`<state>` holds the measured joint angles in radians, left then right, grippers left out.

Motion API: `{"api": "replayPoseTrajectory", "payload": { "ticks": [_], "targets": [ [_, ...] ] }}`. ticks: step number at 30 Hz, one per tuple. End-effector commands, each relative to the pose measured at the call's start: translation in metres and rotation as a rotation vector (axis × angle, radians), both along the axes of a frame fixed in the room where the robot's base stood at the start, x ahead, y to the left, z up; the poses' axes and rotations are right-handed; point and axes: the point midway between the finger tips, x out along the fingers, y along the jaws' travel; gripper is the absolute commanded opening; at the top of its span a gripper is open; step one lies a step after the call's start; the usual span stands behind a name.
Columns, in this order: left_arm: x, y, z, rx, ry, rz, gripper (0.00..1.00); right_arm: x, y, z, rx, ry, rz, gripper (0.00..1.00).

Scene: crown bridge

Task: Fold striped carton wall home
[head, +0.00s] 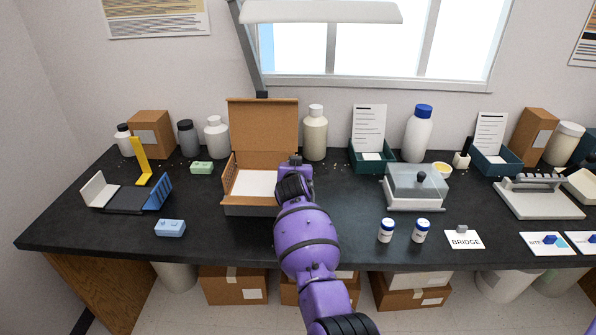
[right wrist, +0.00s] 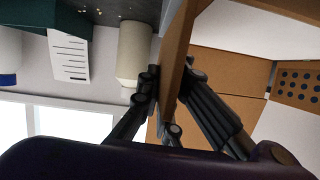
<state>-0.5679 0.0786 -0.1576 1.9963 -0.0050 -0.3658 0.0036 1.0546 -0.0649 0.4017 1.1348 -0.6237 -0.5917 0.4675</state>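An open brown carton (head: 250,208) with a raised back flap (head: 262,125) and a white inside stands at mid-table. My right arm comes in from the bottom right, and its gripper (head: 291,164) is at the carton's right side, partly hidden by my own wrist. In the right wrist view, the fingers of the right gripper (right wrist: 172,78) lie close on both sides of an upright brown carton wall (right wrist: 176,45) and appear shut on it. A panel with dark blue dots (right wrist: 298,82) shows inside the carton. I see no stripes on the gripped wall. My left gripper is out of view.
A cream bottle (head: 315,135) stands just behind the carton's right side. A green block (head: 202,168), a blue block (head: 170,228) and a black stand (head: 130,199) with coloured walls are on the left. A clear-covered box (head: 415,187) and two small jars are right.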

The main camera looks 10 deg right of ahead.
Motion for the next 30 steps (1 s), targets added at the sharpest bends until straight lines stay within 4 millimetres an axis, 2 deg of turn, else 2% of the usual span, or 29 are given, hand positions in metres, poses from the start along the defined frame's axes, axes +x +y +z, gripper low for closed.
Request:
{"api": "replayPoseTrajectory", "payload": {
  "ticks": [18, 23, 30],
  "targets": [
    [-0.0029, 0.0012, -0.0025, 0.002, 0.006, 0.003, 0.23, -0.0002, 0.0020, -0.0025, -0.043, 0.018, -0.001, 0.00],
    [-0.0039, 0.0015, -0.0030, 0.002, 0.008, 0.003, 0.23, -0.0002, 0.0019, -0.0022, -0.043, 0.017, -0.001, 0.23],
    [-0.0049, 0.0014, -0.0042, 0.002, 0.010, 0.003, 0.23, 0.0003, 0.0022, -0.0008, -0.042, 0.014, -0.001, 0.23]
  ]
}}
